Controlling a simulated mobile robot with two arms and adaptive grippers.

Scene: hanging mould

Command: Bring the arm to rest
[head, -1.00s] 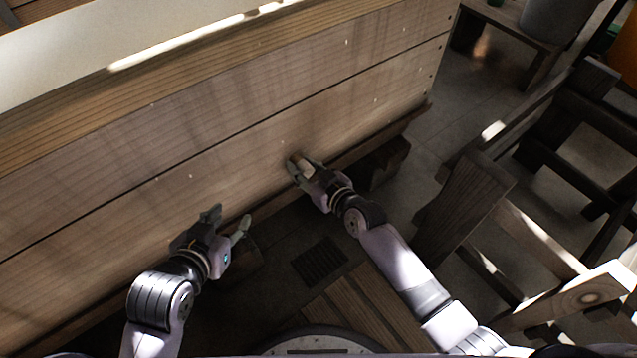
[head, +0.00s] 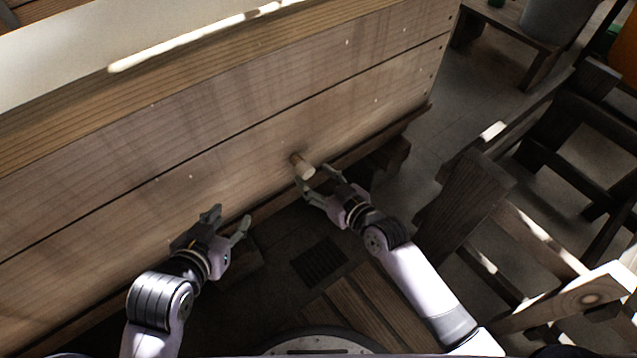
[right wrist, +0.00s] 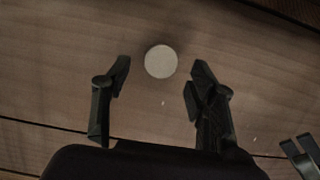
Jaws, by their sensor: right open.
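A short round wooden peg (head: 302,166) sticks out of the side of a large plank-walled wooden box (head: 215,140). In the right wrist view its pale round end (right wrist: 161,61) faces the camera. My right gripper (head: 316,179) is open and empty, its fingertips just short of the peg's end and apart from it. In the right wrist view the peg's end shows between the two spread fingers. My left gripper (head: 229,219) is open and empty, low beside the box wall to the left of the peg.
A dark wooden frame with slats (head: 475,190) stands to the right of my right arm. A low bench (head: 515,40) with a grey bucket (head: 552,18) stands at the back right. The floor (head: 440,110) between box and frame is clear.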

